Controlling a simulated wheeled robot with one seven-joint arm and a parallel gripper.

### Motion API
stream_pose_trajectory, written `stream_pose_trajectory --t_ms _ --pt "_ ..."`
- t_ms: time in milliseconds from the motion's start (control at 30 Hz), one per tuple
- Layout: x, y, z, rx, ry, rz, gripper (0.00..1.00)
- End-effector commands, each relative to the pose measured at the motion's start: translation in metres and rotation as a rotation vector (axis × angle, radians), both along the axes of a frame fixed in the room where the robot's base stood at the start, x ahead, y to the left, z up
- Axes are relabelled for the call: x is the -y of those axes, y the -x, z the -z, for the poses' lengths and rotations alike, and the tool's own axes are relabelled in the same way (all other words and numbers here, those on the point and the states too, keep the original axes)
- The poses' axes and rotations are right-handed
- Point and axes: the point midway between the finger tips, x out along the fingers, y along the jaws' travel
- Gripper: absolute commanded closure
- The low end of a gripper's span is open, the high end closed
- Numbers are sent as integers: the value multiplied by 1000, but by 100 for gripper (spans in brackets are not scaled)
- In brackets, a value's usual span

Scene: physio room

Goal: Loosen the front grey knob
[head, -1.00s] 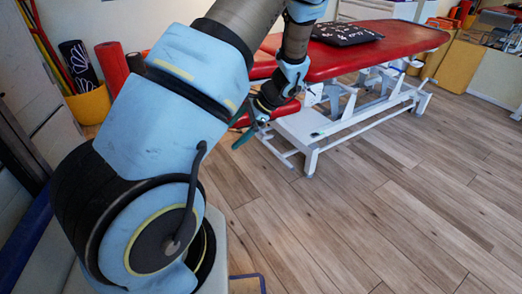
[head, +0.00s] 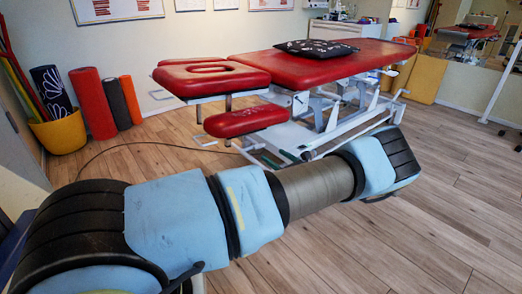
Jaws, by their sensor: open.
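The red treatment table (head: 310,66) stands on a white frame in the middle of the head view. Its headrest (head: 212,80) with a face slot points left, and a lower red armrest pad (head: 245,121) hangs below it. I cannot make out a grey knob; any on the frame is too small to tell or hidden. My arm stretches across the foreground and covers part of the table base. My gripper does not show clearly. Small dark green pieces (head: 270,161) show near the base; I cannot tell what they belong to.
A black patterned cushion (head: 316,48) lies on the table. A cable (head: 110,150) runs over the floor. Wooden floor (head: 450,215) is clear at right.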

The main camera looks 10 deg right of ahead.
Motion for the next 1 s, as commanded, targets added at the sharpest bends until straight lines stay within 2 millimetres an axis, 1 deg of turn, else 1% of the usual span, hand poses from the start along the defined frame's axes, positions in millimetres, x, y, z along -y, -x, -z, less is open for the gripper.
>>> stream_pose_trajectory --t_ms 33,200,400,600,833,867,1000 --pt "-6 -10 0 0 0 -3 3" --pt "-20 -39 0 -1 2 -4 3" --pt "-32 -64 0 -1 2 -4 3" --pt "-36 -74 0 -1 3 -2 3" --pt "-36 -74 0 -1 3 -2 3" --pt "-36 -74 0 -1 3 -2 4" --pt "-36 -74 0 -1 3 -3 19"
